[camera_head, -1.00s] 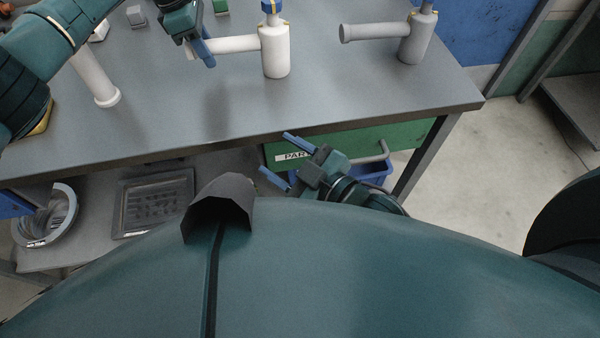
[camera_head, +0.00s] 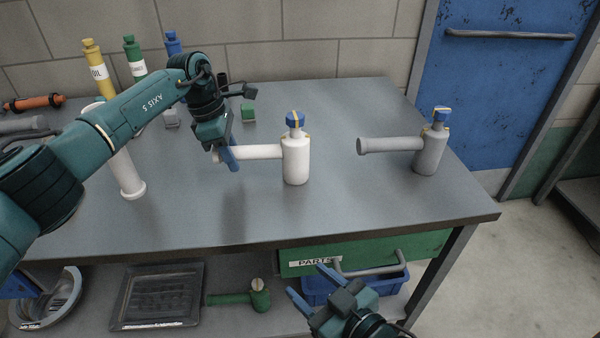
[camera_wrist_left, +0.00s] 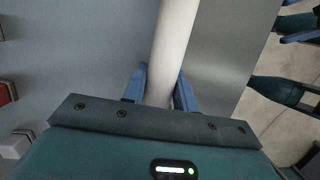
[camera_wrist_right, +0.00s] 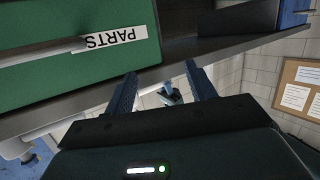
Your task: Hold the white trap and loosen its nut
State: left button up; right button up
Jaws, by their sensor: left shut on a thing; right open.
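The white trap (camera_head: 296,160) stands upright on the bench, with a horizontal pipe reaching left and a blue nut (camera_head: 295,120) with yellow marks on top. My left gripper (camera_head: 229,158) is shut on the pipe near its left end. In the left wrist view the white pipe (camera_wrist_left: 170,50) runs between the two blue fingers (camera_wrist_left: 158,88). My right gripper (camera_head: 312,285) is open and empty, low in front of the bench near the green drawer. Its open fingers also show in the right wrist view (camera_wrist_right: 160,92).
A grey trap (camera_head: 428,152) with a blue nut stands to the right. A white pipe (camera_head: 126,170) stands at left. The green drawer (camera_head: 420,250) and a blue bin (camera_head: 390,287) are below the bench edge. Bottles (camera_head: 135,62) stand at the back. The bench front middle is clear.

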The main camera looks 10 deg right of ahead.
jog(key=w+d+r, duration=0.1)
jog(key=w+r, duration=0.3)
jog(key=w+d+r+t+y, duration=0.1)
jog(key=w+r, duration=0.3)
jog(key=w+d+r+y, duration=0.1)
jog(key=w+r, duration=0.3)
jog(key=r, duration=0.1)
jog(key=shift+w, duration=0.4)
send_near(295, 119)
jog(key=w, duration=0.2)
jog(key=shift+y, duration=0.3)
jog(key=x, duration=1.1)
jog(key=shift+w+a+f, duration=0.15)
jog(key=shift+w+f, duration=0.05)
jog(key=shift+w, duration=0.05)
jog(key=shift+c, duration=0.4)
jog(key=shift+t, duration=0.3)
jog(key=c, duration=0.9)
